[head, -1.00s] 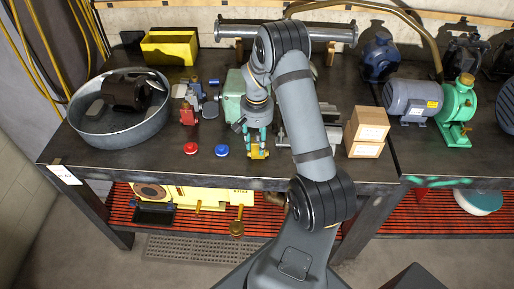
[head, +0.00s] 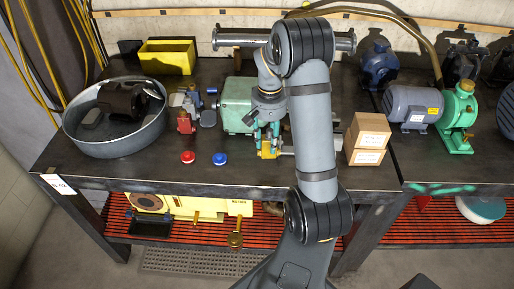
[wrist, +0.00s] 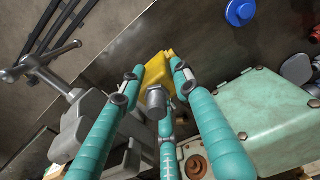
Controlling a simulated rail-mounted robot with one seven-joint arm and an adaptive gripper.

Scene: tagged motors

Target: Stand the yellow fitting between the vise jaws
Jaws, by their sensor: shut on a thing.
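The yellow fitting (head: 267,152) is in my gripper (head: 267,138), above the front part of the bench. In the wrist view the fitting (wrist: 158,68) sits between the teal fingertips of my gripper (wrist: 153,80), with a grey round part against its near side. The fingers are shut on it. The grey vise (wrist: 88,122) with its bar handle is to the left of the fitting in the wrist view, apart from it. In the head view my arm hides most of the vise. I cannot tell the gap between its jaws.
A green box (head: 233,105) stands just left of my gripper. A red button (head: 187,157) and a blue button (head: 219,158) are near the front edge. Cardboard boxes (head: 367,138) stand right of my arm. A round metal tub (head: 115,143) is at the left.

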